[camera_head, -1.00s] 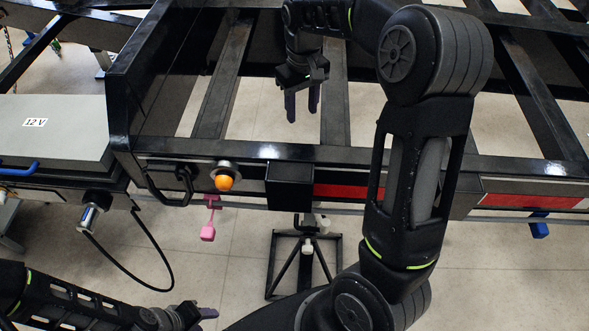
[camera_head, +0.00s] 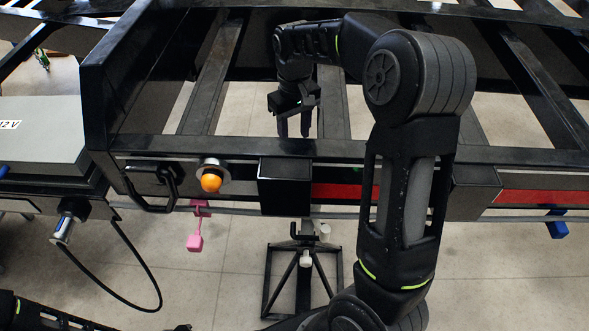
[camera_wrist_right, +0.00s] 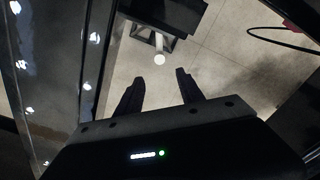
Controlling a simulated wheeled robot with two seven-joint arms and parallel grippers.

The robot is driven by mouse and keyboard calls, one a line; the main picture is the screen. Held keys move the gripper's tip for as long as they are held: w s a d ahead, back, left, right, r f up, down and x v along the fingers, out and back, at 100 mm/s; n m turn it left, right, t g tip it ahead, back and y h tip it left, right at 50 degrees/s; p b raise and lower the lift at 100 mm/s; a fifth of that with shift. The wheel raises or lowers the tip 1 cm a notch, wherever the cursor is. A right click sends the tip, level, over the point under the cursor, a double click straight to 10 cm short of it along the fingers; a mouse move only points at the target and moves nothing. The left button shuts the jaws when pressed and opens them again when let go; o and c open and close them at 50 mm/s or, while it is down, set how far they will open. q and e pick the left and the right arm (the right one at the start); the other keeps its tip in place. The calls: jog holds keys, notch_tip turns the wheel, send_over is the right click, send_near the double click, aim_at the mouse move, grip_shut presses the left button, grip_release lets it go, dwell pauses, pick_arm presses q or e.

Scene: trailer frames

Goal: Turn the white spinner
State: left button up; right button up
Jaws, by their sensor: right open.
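Small white parts sit at the black floor stand under the trailer's front beam: a white piece (camera_head: 324,231) at its top right and a lower one (camera_head: 307,259). I cannot tell for sure which is the spinner. In the right wrist view a round white spot (camera_wrist_right: 159,60) shows beyond and between my fingertips, apart from them. My right gripper (camera_head: 294,132) points down over the frame opening behind the beam; it is open and empty (camera_wrist_right: 159,82). Of my left gripper only a dark sliver (camera_head: 183,328) shows at the bottom edge.
The black trailer beam (camera_head: 370,151) runs across in front of my right gripper. A grey 12 V box (camera_head: 45,130) stands at left with a cable plug (camera_head: 63,229).

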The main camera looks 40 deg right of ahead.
notch_tip(320, 180, down, 14)
jog(key=shift+f+b, duration=0.15)
jog(key=shift+b, duration=0.75)
jog(key=shift+c, duration=0.3)
grip_shut()
dwell(0.5)
